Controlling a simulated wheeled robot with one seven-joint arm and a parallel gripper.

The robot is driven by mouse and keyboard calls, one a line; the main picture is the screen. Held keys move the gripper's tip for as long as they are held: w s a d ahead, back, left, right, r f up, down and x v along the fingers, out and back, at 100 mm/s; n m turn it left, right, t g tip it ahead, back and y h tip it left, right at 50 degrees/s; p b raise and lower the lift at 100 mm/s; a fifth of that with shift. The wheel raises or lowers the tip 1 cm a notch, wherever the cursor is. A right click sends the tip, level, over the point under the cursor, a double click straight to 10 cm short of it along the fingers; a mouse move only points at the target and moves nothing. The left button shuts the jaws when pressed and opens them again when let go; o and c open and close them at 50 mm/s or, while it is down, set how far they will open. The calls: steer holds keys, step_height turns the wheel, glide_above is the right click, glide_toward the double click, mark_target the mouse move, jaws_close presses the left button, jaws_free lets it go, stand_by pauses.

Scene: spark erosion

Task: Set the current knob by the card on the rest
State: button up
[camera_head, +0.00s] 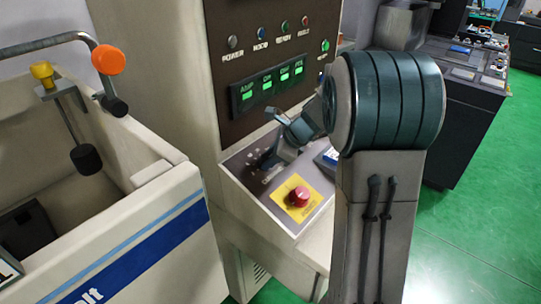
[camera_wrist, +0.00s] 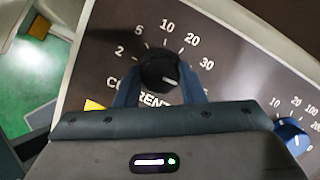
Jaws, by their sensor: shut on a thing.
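The current knob (camera_wrist: 160,71) is black and round, on a dark panel with a white dial reading 2, 5, 10, 20 and 30 around it. Its white mark is at the lower right of its face. My gripper (camera_wrist: 158,82) is shut on this knob, one finger on each side. The word CURRENT below is partly covered by my gripper. In the head view my gripper (camera_head: 270,158) is at the sloped control panel and hides the knob. I cannot make out the card on the rest for sure.
A blue knob (camera_wrist: 291,136) with its own scale is to the right on the panel. A red stop button (camera_head: 298,197) on a yellow plate is close below my gripper. Green displays (camera_head: 272,82) are above. A tank (camera_head: 120,215) with an orange-knobbed lever (camera_head: 108,60) stands left.

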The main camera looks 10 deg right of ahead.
steer(key=shift+s+f+m, duration=0.15)
steer(key=shift+f+m, duration=0.1)
steer(key=shift+m, duration=0.35)
steer(key=o, duration=1)
steer(key=shift+r, duration=0.1)
steer(key=shift+d+r, duration=0.2)
steer(key=shift+r, duration=0.3)
steer(key=b+v, duration=0.1)
steer(key=v, duration=1.1)
steer(key=shift+s+r, duration=0.2)
steer(key=shift+s, duration=0.2)
